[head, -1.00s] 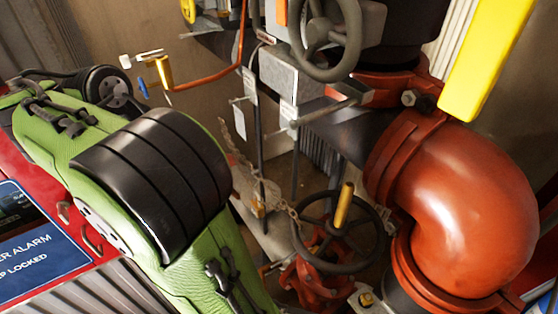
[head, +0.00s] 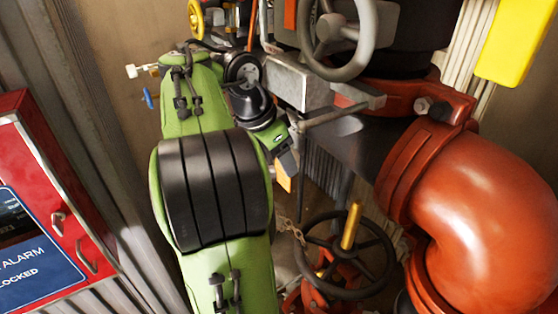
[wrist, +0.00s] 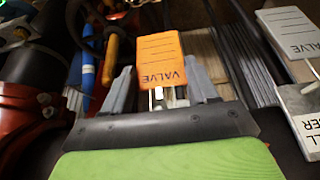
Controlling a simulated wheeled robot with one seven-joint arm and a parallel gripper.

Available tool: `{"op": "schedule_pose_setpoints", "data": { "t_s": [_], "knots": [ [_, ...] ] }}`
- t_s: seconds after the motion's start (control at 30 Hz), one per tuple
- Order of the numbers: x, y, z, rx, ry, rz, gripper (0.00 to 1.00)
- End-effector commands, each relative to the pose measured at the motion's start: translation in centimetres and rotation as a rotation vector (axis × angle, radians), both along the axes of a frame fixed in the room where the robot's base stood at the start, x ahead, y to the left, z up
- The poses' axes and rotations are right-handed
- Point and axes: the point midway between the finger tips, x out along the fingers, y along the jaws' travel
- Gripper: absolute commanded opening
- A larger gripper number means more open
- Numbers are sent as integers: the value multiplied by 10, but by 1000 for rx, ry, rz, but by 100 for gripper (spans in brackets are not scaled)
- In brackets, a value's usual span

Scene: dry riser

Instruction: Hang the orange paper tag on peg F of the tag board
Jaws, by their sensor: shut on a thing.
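The orange paper tag (wrist: 160,58) shows in the wrist view, with ruled lines and the word VALVE upside down. My gripper (wrist: 162,88) is shut on it at its lower end, between the two grey fingers. In the head view my gripper (head: 290,160) points down, and part of the orange tag (head: 284,182) shows below it beside the dark pipework. A white VALVE tag (wrist: 288,32) is at the right of the wrist view. I cannot pick out the tag board for sure, and no peg letter F is readable.
A large red pipe elbow (head: 475,205) fills the right. A dark handwheel (head: 385,250) with a yellow handle (head: 351,226) stands below the gripper. A grey handwheel (head: 340,35) is above. A red alarm box (head: 45,150) is at left.

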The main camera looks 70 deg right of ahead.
Motion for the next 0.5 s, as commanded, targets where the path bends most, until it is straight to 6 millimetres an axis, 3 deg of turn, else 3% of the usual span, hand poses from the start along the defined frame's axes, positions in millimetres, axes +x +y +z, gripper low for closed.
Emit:
{"op": "schedule_pose_setpoints", "data": {
  "t_s": [0.37,0.4,0.5],
  "knots": [
    [0,0,-8,0,0,-1,26],
    [0,0,-8,0,0,-1,61],
    [0,0,-7,0,0,-1,77]
  ]
}}
